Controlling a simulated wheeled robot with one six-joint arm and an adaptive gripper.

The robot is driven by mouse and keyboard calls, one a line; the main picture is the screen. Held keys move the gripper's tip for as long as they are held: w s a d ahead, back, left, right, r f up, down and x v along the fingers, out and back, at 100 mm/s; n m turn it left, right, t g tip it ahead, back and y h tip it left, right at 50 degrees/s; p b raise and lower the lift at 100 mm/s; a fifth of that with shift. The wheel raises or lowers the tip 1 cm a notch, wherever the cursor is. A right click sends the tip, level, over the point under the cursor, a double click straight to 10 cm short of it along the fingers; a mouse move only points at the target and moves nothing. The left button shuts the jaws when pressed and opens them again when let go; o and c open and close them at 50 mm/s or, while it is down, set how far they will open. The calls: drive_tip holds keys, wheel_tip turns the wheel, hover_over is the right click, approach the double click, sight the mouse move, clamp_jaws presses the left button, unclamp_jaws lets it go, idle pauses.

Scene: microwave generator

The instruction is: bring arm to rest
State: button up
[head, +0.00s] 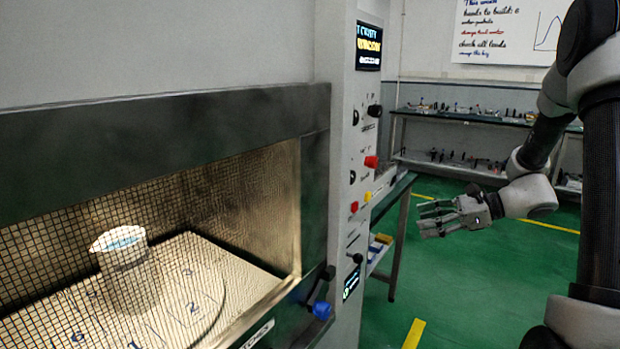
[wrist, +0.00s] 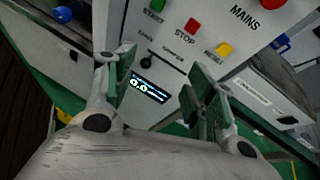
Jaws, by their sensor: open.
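My gripper (head: 437,215) is open and empty in the head view, held in free air to the right of the microwave generator's control panel (head: 362,165). My arm bends down to it from the right edge. In the wrist view, the two fingers of my gripper (wrist: 160,95) stand apart with nothing between them. Behind them the panel shows a red STOP button (wrist: 192,26), a green START button (wrist: 158,5), a yellow RESET button (wrist: 225,48) and a small lit display (wrist: 148,90).
A blue-tipped handle (head: 321,309) sticks out at the door's lower right corner. A bench (head: 392,225) stands behind the panel. Green floor (head: 480,290) is clear below my gripper.

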drive_tip(key=s+d+r+n+g+h, duration=0.1)
drive_tip(key=s+d+n+g+h, duration=0.15)
drive_tip(key=s+n, duration=0.5)
drive_tip(key=s+d+n+g+h, duration=0.1)
drive_tip(key=s+n+g+h, duration=0.25)
drive_tip(key=s, duration=0.65)
drive_tip(key=s+d+r+n+t+h, duration=0.1)
drive_tip(key=s+r+n+t+h, duration=0.4)
drive_tip(key=s+r+n, duration=0.4)
drive_tip(key=shift+s+d+r+n+h, duration=0.3)
drive_tip(key=shift+r+n+h, duration=0.1)
drive_tip(key=shift+r+h, duration=0.3)
